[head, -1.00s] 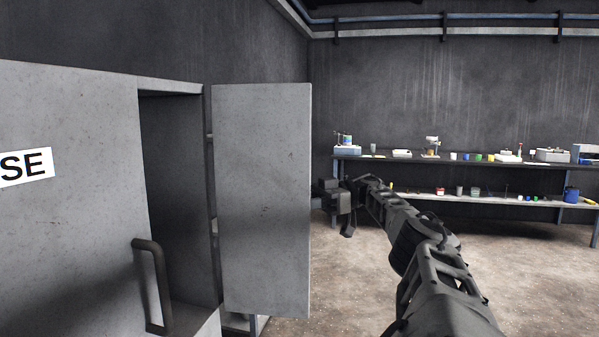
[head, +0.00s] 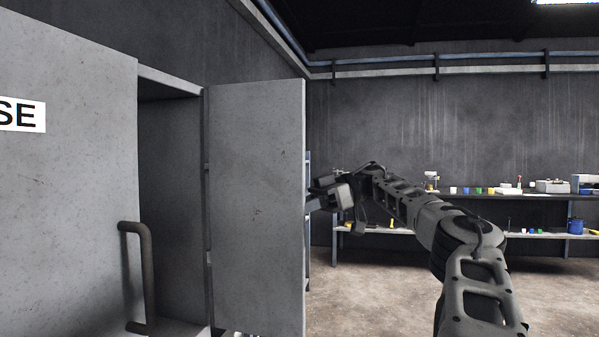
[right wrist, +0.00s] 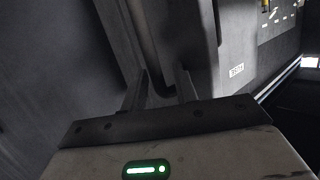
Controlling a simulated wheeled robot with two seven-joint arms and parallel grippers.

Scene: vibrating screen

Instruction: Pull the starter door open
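The grey starter door (head: 255,200) stands swung out from the cabinet in the head view, its plain face toward me. My right gripper (head: 322,197) is at the door's free edge, on the far side; its fingertips are partly hidden by the door. In the right wrist view, the two fingers of my right gripper (right wrist: 160,92) stand apart, with a dark bar handle (right wrist: 150,60) running between them. I cannot tell whether they touch it. My left gripper is not in view.
The closed left cabinet door (head: 70,200), with a cut-off sign ending in "SE" and a dark handle (head: 148,280), stands at the left. The dark cabinet opening (head: 170,200) lies beside it. A shelf table (head: 480,200) with small items stands at the back wall. Floor is clear at right.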

